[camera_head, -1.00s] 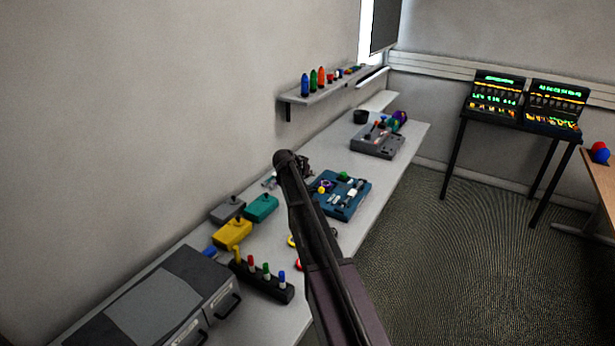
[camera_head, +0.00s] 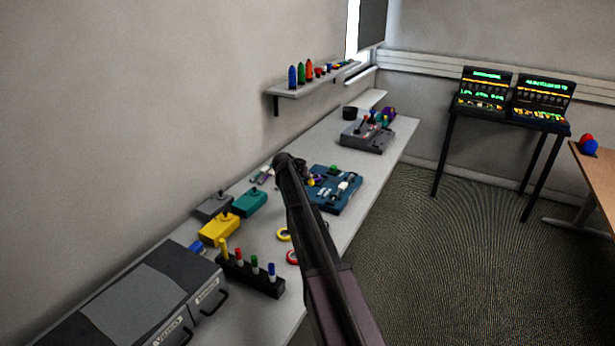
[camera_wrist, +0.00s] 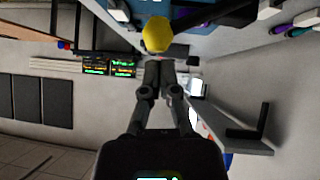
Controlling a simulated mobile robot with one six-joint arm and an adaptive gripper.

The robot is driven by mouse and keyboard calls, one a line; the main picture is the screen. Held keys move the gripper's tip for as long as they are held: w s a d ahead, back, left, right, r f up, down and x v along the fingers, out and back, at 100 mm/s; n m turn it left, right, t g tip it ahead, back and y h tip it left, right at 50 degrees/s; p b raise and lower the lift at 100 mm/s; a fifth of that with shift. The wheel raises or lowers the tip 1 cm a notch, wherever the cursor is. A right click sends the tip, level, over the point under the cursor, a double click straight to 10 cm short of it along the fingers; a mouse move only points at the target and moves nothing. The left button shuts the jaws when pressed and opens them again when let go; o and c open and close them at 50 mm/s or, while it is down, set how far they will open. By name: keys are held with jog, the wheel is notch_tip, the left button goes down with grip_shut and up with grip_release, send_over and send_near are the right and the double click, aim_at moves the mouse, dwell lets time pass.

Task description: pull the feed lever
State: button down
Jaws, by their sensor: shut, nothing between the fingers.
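A lever with a yellow ball knob (camera_wrist: 157,34) on a dark stick shows in the wrist view, just beyond my fingertips. The knob (camera_head: 310,181) also shows in the head view on the blue panel (camera_head: 345,206), beside my arm. No label tells whether this is the feed lever. My gripper (camera_wrist: 158,64) is shut and empty, its fingertips together and pointing toward the knob. I cannot tell whether they touch it. In the head view my arm hides most of the gripper and part of the panel.
Yellow (camera_head: 219,230), teal (camera_head: 249,203) and grey (camera_head: 213,207) boxes with small sticks stand left of my arm. A marker rack (camera_head: 250,279) and a drawer unit (camera_head: 150,300) are nearer. A grey device (camera_head: 365,140) with red-tipped levers stands farther along the bench.

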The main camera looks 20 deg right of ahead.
jog(key=shift+a+f, duration=0.2)
jog(key=shift+f, duration=0.1)
dwell(0.5)
jog(key=shift+s+f, duration=0.1)
